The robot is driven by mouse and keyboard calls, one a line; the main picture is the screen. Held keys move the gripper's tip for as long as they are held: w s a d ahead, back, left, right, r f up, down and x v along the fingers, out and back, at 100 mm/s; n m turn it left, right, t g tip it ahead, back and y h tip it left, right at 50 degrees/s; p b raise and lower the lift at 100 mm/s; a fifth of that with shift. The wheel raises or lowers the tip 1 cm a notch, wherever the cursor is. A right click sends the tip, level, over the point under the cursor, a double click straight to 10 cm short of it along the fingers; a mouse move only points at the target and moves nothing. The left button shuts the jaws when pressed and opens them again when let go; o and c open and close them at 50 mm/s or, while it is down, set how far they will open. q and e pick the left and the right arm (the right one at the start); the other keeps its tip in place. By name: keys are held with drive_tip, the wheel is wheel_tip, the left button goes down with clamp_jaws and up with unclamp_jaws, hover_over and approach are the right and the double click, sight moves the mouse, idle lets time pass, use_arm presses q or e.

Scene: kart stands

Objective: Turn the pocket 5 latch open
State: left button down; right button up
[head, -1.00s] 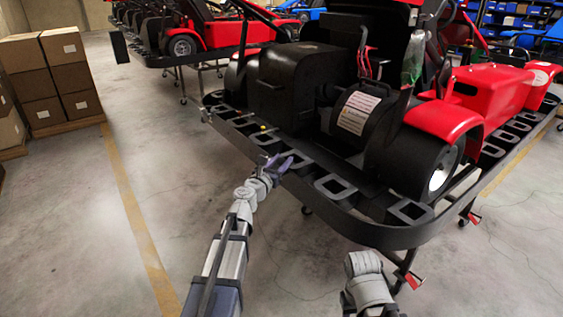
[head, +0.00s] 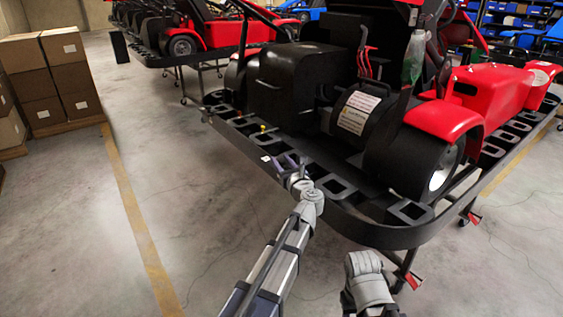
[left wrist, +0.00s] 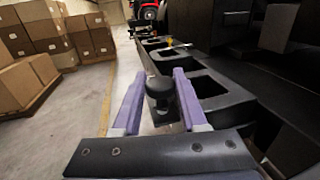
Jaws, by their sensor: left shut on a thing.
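My left gripper (head: 287,164) is at the outer edge of the black kart stand's rim (head: 240,143). In the left wrist view its two purple fingers (left wrist: 160,100) are on either side of a black round-topped latch knob (left wrist: 161,88) and shut on it. The knob stands beside a rectangular pocket (left wrist: 208,86) in the rim. No pocket number is readable. In the head view the gripper hides the knob. My right gripper is not in view; only a grey link of my right arm shows at the bottom.
A black and red kart (head: 350,110) sits on the stand close behind the rim. Small yellow and red items (head: 263,128) lie farther along the rim. Cardboard boxes (head: 45,75) are stacked at the far left. The concrete floor left of the stand is clear.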

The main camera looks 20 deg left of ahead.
use_arm(q)
drive_tip(key=shift+w+n+g+y, duration=0.1)
drive_tip(key=shift+n+g+y, duration=0.5)
drive_tip(key=shift+y, duration=0.4)
drive_tip(key=shift+c, duration=2.3)
unclamp_jaws()
drive_tip(key=v, duration=0.8)
drive_tip(key=shift+r, duration=0.1)
